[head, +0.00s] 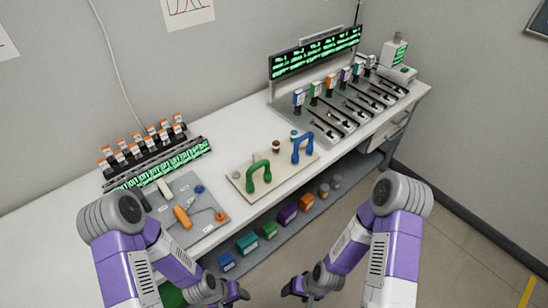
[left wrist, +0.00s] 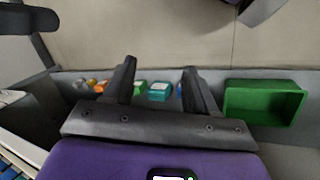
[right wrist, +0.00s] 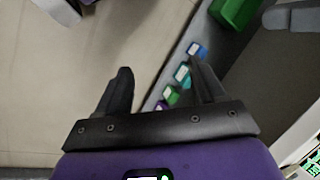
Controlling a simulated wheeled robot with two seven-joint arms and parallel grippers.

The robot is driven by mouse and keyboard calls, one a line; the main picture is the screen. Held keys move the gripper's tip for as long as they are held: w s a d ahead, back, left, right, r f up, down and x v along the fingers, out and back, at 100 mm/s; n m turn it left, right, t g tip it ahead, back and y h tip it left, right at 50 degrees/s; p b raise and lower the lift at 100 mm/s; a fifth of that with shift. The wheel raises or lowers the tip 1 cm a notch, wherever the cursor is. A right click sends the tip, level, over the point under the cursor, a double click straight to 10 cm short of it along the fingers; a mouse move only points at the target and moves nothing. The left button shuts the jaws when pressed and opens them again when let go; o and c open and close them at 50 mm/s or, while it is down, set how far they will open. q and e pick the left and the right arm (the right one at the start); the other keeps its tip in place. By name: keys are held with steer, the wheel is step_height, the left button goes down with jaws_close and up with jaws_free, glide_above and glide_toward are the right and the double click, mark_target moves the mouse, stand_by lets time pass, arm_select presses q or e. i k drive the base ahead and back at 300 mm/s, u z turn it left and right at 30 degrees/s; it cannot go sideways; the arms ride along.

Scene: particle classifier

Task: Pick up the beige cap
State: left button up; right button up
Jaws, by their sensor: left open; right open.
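I cannot single out the beige cap for certain. A small piece with a pale top and brown body (head: 276,146) stands on the beige board (head: 290,172), behind the green arched handle (head: 258,174) and left of the blue arched handle (head: 302,147). A teal-topped piece (head: 294,134) stands near it. My left gripper (head: 238,292) is open and empty, low in front of the table; its fingers show in the left wrist view (left wrist: 158,80). My right gripper (head: 296,287) is also open and empty, with its fingers apart in the right wrist view (right wrist: 163,85).
A grey tray (head: 205,190) holds an orange-handled tool (head: 182,216). Behind it is a rack of orange-capped bottles (head: 143,145). A dispenser row (head: 345,95) stands at the back right. Coloured boxes and a green bin (left wrist: 265,82) sit on the lower shelf.

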mark_target(256, 155)
steer(key=z, duration=1.85)
steer(key=i, duration=1)
steer(key=u, duration=3.3)
